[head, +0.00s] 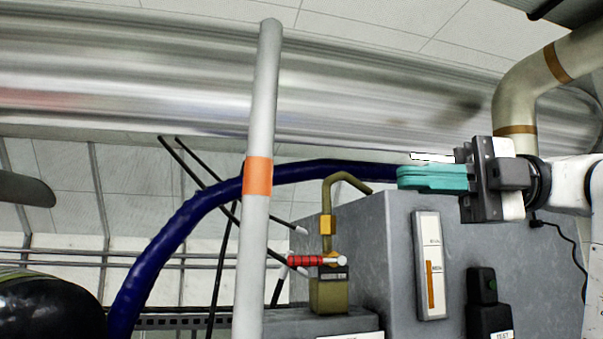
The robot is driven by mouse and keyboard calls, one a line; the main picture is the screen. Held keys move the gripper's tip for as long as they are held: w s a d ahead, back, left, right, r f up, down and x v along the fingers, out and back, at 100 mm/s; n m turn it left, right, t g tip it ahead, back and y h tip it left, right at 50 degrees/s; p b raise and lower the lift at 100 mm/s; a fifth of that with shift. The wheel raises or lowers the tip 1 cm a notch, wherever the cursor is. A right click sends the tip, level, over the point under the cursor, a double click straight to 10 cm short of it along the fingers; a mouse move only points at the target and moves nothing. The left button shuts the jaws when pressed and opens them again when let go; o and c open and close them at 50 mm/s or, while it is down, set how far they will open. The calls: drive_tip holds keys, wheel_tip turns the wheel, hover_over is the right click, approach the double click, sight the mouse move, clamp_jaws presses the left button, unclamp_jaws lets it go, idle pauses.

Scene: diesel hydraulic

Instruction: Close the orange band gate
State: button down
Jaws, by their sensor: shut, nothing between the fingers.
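A small olive valve (328,294) stands on a grey ledge near the lower middle. An orange band (327,225) wraps its bent olive pipe (330,193). A red-gripped lever (306,261) lies roughly level across the valve top, with a pale end at right. A small dark label sits under the lever, too small to read surely. My gripper (402,178) is up and to the right of the valve, clear of the lever. Its teal fingers point left and are closed together, with nothing between them. The valve's back is hidden.
A pale upright pole (262,120) with a wide orange band (257,176) stands left of the valve. A grey cabinet (375,235) with a gauge panel (430,265) and a black box (487,310) lies below my gripper.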

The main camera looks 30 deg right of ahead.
drive_tip(key=p+x, duration=0.5)
drive_tip(key=x, duration=0.8)
drive_tip(key=shift+w+a, duration=0.2)
drive_tip(key=shift+a, duration=0.15)
drive_tip(key=shift+a, duration=0.1)
